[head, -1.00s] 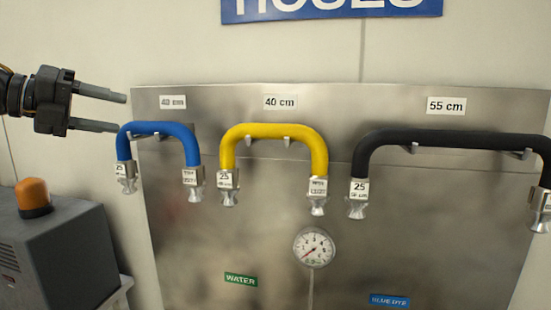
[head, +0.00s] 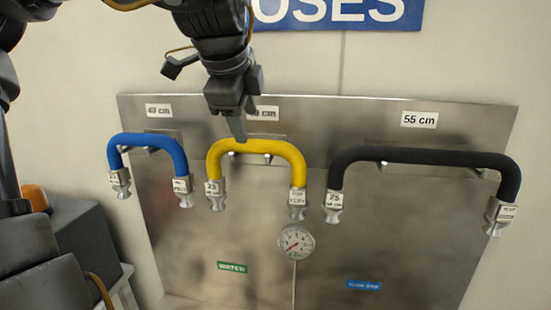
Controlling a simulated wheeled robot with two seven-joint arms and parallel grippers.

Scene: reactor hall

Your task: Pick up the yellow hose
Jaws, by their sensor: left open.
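The yellow hose (head: 268,147) hangs as an arch on hooks in the middle of the steel panel, under a partly hidden label. Metal couplings with white tags sit at both of its ends. My left gripper (head: 240,128) reaches down from the top of the head view and is open. Its fingertips overlap the top of the yellow hose, left of its middle. I cannot tell whether they touch it. The fingers line up one behind the other in this view, so the gap between them is hidden. My right gripper is not in view.
A blue hose (head: 150,141) hangs to the left and a longer black hose (head: 430,156) to the right. Below are a round gauge (head: 296,243) and green and blue labels on the steel panel (head: 190,260). A grey box (head: 85,240) with an orange lamp stands lower left.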

